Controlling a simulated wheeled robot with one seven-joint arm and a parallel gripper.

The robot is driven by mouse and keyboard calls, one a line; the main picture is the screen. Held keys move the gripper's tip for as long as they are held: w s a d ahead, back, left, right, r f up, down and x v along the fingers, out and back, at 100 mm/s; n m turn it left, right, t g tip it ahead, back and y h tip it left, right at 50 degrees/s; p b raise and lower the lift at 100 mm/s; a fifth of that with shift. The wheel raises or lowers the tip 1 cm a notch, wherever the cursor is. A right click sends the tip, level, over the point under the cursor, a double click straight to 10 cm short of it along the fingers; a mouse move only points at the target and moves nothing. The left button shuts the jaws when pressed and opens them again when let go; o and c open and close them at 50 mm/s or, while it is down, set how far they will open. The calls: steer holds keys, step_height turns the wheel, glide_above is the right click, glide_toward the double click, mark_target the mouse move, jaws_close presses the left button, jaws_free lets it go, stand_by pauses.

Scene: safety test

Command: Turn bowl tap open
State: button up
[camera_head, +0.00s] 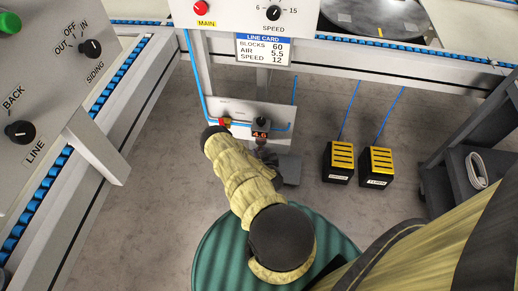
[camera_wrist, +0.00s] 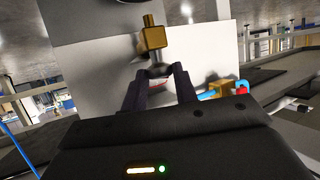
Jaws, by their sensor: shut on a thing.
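In the wrist view, a brass fitting (camera_wrist: 153,36) stands out in front of a pale panel. A small grey piece, apparently the bowl tap (camera_wrist: 158,70), shows just below it. My gripper (camera_wrist: 160,76) has its two dark fingers closing in on this piece from both sides, and their tips touch it. In the head view, my gripper (camera_head: 268,152) is at the white panel (camera_head: 240,113), just below a small unit with a 4.6 display (camera_head: 261,130). The tap is hidden there by the display unit and my gripper.
A red and yellow valve (camera_head: 224,122) is on the panel, left of the display; it also shows in the wrist view (camera_wrist: 240,88). Two black and yellow pedals (camera_head: 358,164) stand on the floor to the right. Conveyor frames border the space.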

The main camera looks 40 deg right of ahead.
steer(key=shift+s+d+n+y+p, duration=0.1)
steer(key=shift+n+y+p, duration=0.3)
steer(key=shift+n+y, duration=0.2)
steer(key=shift+t, duration=0.3)
steer(key=o, duration=0.9)
steer(key=shift+o, duration=0.2)
steer(key=p+v, duration=0.3)
steer(key=v, duration=0.4)
steer(key=shift+s, duration=0.2)
